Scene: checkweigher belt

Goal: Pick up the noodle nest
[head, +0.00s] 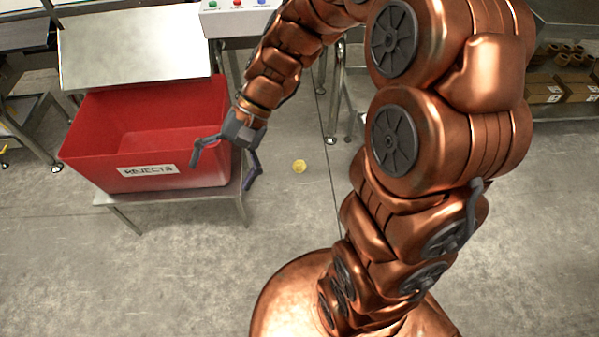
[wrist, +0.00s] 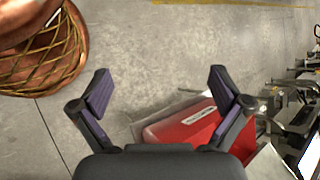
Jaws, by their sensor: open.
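A small round yellow thing, which looks like the noodle nest (head: 299,166), lies on the grey floor in the head view, right of the red bin. It is too small there to make out its strands, and I do not see it in the wrist view. My gripper (head: 222,175) is open and empty, with its fingers spread, to the left of the nest and apart from it. In the head view it overlaps the right end of the red bin. In the wrist view my gripper (wrist: 159,80) has only bare floor between its fingertips.
The red bin (head: 205,116), labelled REJECTS, stands on a low metal stand (head: 240,193); it also shows in the wrist view (wrist: 190,131). A control box (head: 238,20) with coloured buttons is behind it. Shelves with cardboard boxes (head: 545,92) stand at right. Floor around the nest is clear.

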